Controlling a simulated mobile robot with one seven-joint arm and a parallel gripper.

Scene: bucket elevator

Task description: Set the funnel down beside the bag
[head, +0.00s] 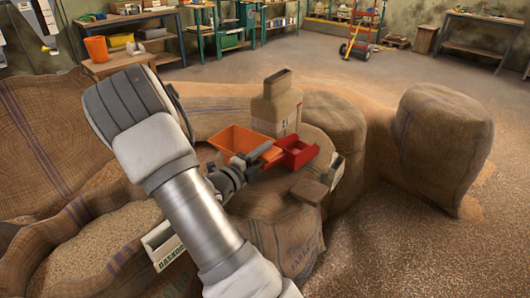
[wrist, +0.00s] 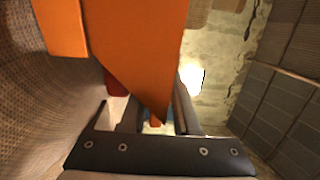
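The orange funnel (head: 238,140) is an angular open hopper, held above the burlap sack in the middle of the head view. My gripper (head: 258,163) is at its near right side. In the wrist view the orange funnel (wrist: 135,50) fills the upper middle, and its tapered part runs down between my two fingers (wrist: 158,115), which appear closed on it. The exact contact is partly hidden. Several burlap bags are in view: a large open bag of grain (head: 105,240) at left, a flat-topped bag (head: 290,228) below the funnel, and a full bag (head: 334,135) behind right.
A small brown block (head: 308,190) lies on the flat-topped bag. Another upright bag (head: 440,145) stands at right. Grain-strewn floor (head: 400,255) is open at lower right.

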